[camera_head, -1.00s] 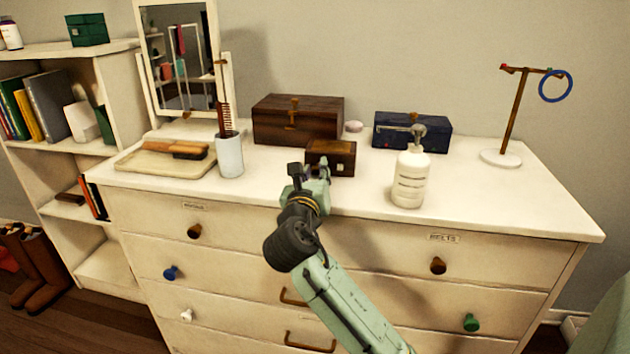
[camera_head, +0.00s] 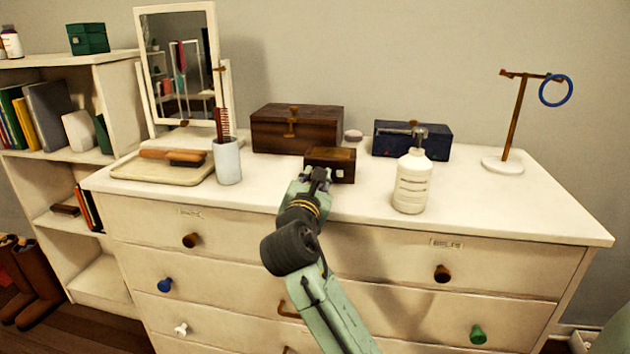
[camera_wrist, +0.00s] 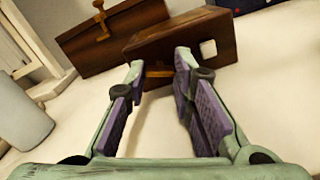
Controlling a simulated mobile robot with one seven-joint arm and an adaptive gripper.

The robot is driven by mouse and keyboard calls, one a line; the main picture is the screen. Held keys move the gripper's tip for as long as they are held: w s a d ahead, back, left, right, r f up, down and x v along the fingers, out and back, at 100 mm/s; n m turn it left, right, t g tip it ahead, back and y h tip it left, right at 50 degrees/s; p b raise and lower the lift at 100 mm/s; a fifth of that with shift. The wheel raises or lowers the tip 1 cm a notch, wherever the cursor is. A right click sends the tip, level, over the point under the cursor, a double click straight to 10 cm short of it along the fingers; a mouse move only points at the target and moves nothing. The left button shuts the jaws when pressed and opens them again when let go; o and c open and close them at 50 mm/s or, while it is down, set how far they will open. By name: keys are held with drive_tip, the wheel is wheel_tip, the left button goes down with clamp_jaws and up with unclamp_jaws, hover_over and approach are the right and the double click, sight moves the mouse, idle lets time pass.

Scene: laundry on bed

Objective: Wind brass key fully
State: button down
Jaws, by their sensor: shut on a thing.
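A small dark wooden box (camera_head: 344,158) stands near the front of the dresser top; in the wrist view it (camera_wrist: 212,27) fills the upper middle, tilted, with a pale square on its face. The brass key (camera_wrist: 158,73) sits low on that face and shows as a short bar between my fingertips. My gripper (camera_head: 319,174) is in front of the box's left part; in the wrist view its two fingers (camera_wrist: 158,70) are shut on the key, one on each side. In the head view the key is hidden by my gripper.
A larger wooden box (camera_head: 265,129) with a brass fitting stands just behind. A white pump bottle (camera_head: 412,188) is to the right, a blue box (camera_head: 440,142) behind it. A white cup (camera_head: 228,162) and tray (camera_head: 140,175) are to the left. The dresser's right top is mostly clear.

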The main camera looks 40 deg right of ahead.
idle(0.4)
drive_tip(key=c, duration=1.6)
unclamp_jaws()
drive_tip(key=shift+c, duration=0.2)
drive_tip(key=v, duration=1.2)
drive_tip(key=shift+o, duration=0.3)
